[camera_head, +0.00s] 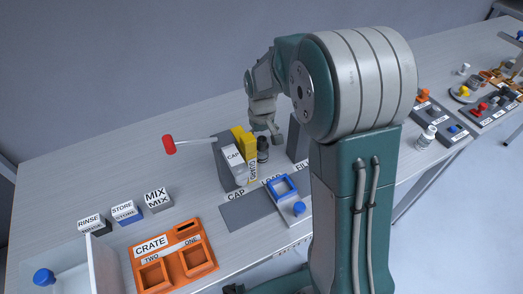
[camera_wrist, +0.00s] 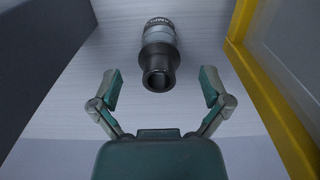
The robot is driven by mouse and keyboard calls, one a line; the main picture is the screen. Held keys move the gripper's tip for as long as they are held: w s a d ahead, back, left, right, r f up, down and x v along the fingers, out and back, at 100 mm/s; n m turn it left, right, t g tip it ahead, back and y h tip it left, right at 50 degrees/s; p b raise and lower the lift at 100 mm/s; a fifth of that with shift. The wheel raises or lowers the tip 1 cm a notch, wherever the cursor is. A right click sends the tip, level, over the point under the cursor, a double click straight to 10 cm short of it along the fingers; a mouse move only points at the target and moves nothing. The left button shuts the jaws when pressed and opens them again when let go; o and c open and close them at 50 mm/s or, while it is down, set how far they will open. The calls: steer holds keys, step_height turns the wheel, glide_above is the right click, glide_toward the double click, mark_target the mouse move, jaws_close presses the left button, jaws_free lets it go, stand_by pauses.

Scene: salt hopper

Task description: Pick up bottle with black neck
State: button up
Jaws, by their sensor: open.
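In the wrist view, a bottle with a black neck (camera_wrist: 158,70) lies ahead between the fingers, its dark open mouth facing me. Its body is grey with lettering, partly cut off at the top edge. My gripper (camera_wrist: 160,88) is open, with one finger on each side of the neck and a gap on both sides. In the head view, a dark upright bottle (camera_head: 263,149) stands beside the yellow guard, and my gripper (camera_head: 266,124) is just above and behind it, partly hiding it.
A grey panel (camera_head: 299,138) marked FILL stands right. In front are a blue square frame (camera_head: 283,186) and an orange crate (camera_head: 205,260). A red-ended lever (camera_head: 169,145) sticks out left.

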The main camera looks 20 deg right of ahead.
step_height(320, 180, down, 2)
steer(key=shift+f, duration=0.2)
steer(key=c, duration=1)
steer(key=shift+c, duration=0.2)
steer(key=shift+r, duration=0.15)
